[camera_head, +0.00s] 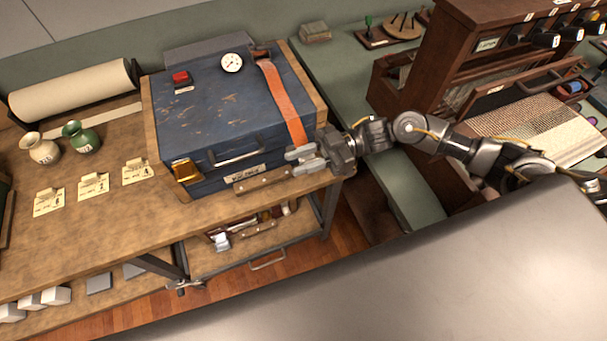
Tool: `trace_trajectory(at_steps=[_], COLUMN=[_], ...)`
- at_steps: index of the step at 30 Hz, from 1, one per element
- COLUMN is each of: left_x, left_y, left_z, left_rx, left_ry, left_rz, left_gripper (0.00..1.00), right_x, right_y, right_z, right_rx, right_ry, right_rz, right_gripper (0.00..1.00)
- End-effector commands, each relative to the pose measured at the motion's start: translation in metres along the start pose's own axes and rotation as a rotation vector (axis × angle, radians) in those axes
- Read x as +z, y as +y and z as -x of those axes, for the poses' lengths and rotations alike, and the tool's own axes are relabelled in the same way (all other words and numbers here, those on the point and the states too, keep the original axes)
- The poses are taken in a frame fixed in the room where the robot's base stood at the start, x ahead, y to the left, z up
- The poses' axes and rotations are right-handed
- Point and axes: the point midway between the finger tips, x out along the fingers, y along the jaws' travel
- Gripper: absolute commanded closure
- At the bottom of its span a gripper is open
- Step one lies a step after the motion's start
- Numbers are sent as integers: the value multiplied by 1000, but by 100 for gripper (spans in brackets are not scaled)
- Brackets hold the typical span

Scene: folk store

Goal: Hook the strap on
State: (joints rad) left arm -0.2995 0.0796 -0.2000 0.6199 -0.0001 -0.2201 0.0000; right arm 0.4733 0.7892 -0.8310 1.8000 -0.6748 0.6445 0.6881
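A worn blue chest (225,110) with wooden edging stands on the wooden workbench. An orange strap (284,102) is fixed at the back of its lid and runs forward across the right side of the lid to the front edge. My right gripper (302,160) comes in from the right at the chest's front right corner. Its two fingers point left, right at the strap's front end, and hide that end. I cannot tell whether they are shut on it. A brass latch piece (187,171) sits at the chest's front left corner. My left gripper is not in view.
A red button (180,77) and a round gauge (231,63) are on the lid. Two small vases (80,137) and several paper tags (93,186) lie to the left. A wooden loom-like cabinet (480,75) stands right, near my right arm.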

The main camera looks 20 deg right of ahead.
Motion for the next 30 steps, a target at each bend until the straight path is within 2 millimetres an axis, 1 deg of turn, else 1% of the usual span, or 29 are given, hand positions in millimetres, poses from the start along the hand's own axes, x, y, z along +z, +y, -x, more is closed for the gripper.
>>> trace_trajectory(at_steps=[3,5,12,18,21,23,24,30], left_x=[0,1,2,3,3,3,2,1], left_y=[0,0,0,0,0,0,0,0], left_z=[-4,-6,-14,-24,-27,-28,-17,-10], left_rx=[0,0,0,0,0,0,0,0], left_ry=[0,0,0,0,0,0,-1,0], left_rz=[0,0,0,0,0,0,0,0], left_gripper=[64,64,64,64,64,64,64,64], right_x=[-20,-28,-75,-92,-100,-103,-111,-113], right_y=[-3,-13,-54,-98,-114,-122,-127,-139], right_z=[1,-2,-16,-31,-37,-40,-41,-46], right_rx=[-1,-4,-4,-3,-2,-1,0,0], right_ry=[-1,-1,-1,-1,0,1,0,-1], right_rz=[5,2,4,2,2,1,-3,-1], right_gripper=[69,69,69,69,69,69,69,69])
